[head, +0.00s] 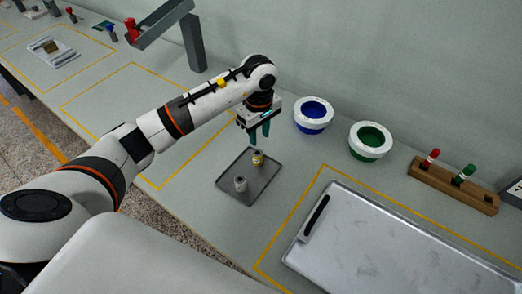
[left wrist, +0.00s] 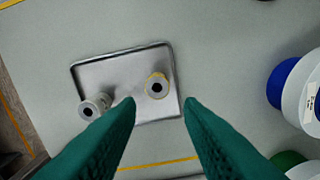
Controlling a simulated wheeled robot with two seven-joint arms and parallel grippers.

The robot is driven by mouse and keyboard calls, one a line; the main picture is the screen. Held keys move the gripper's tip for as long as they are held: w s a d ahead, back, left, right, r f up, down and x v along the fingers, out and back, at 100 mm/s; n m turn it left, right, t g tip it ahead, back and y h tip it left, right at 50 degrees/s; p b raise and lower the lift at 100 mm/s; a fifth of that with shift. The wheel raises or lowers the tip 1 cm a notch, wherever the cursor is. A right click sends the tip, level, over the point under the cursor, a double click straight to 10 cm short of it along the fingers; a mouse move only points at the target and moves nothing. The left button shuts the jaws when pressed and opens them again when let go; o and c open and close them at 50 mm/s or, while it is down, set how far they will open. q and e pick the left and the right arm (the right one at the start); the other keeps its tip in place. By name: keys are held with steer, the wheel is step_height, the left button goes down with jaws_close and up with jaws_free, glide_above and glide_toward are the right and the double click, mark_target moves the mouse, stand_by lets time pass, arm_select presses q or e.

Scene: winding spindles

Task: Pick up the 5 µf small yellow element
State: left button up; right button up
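The small yellow element (head: 257,159) stands upright on a dark metal tray (head: 262,187) in the head view. It also shows in the left wrist view as a yellow-rimmed ring with a dark centre (left wrist: 157,86). A grey-white element (head: 240,184) stands on the same tray, nearer the front. My left gripper (head: 259,137) points down above the yellow element. In the left wrist view its two green fingers (left wrist: 159,104) are apart with nothing between them. The yellow element appears just beyond the gap between the fingertips. Any value marking is too small to read. My right gripper is out of view.
A blue-centred spool (head: 312,128) and a green-centred spool (head: 367,152) stand right of the tray. A wooden block (head: 450,188) holds a red and a green piece. A large metal tray (head: 400,250) lies at the front right. The bench around the small tray is clear.

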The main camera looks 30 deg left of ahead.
mark_target(257, 153)
arm_select(q)
steer(key=f, duration=0.2)
steer(key=f+p, duration=0.1)
steer(key=shift+s+f, duration=0.3)
steer(key=shift+f, duration=0.1)
steer(key=shift+w+f, duration=0.1)
steer(key=shift+f, duration=0.5)
steer(key=f+p, duration=0.2)
steer(key=f, duration=0.1)
steer(key=shift+a+f, duration=0.2)
steer(key=shift+f, duration=0.65)
steer(key=shift+w, duration=0.1)
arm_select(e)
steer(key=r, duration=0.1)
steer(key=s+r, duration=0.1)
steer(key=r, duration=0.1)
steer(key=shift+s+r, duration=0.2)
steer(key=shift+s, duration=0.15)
arm_select(q)
steer(key=c, duration=0.6)
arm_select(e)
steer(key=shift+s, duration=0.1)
